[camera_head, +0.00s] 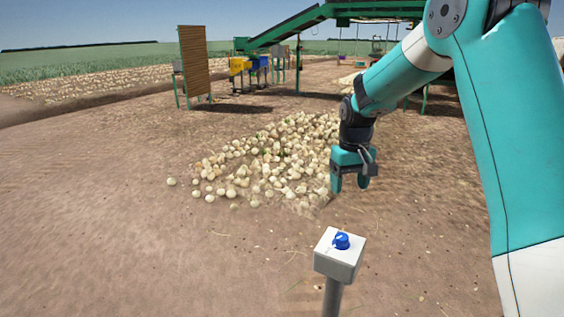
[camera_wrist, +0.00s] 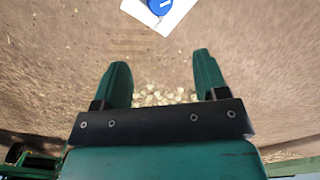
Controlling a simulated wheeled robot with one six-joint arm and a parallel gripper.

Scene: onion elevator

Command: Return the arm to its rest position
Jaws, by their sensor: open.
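My gripper (camera_head: 350,182) hangs from my teal arm above the right part of the onion pile in the head view, fingers pointing down. In the wrist view its two green fingers (camera_wrist: 162,82) are spread apart with nothing between them. A white box with a blue knob (camera_head: 341,242) stands on a grey post in front of the gripper in the head view. The knob box also shows at the top of the wrist view (camera_wrist: 160,10), beyond the fingertips and apart from them.
A pile of onions (camera_head: 270,160) lies on bare soil. Behind it stand a green elevator conveyor (camera_head: 290,27), yellow and blue boxes (camera_head: 240,65) and a brown slatted panel (camera_head: 194,62). The soil at the left is clear.

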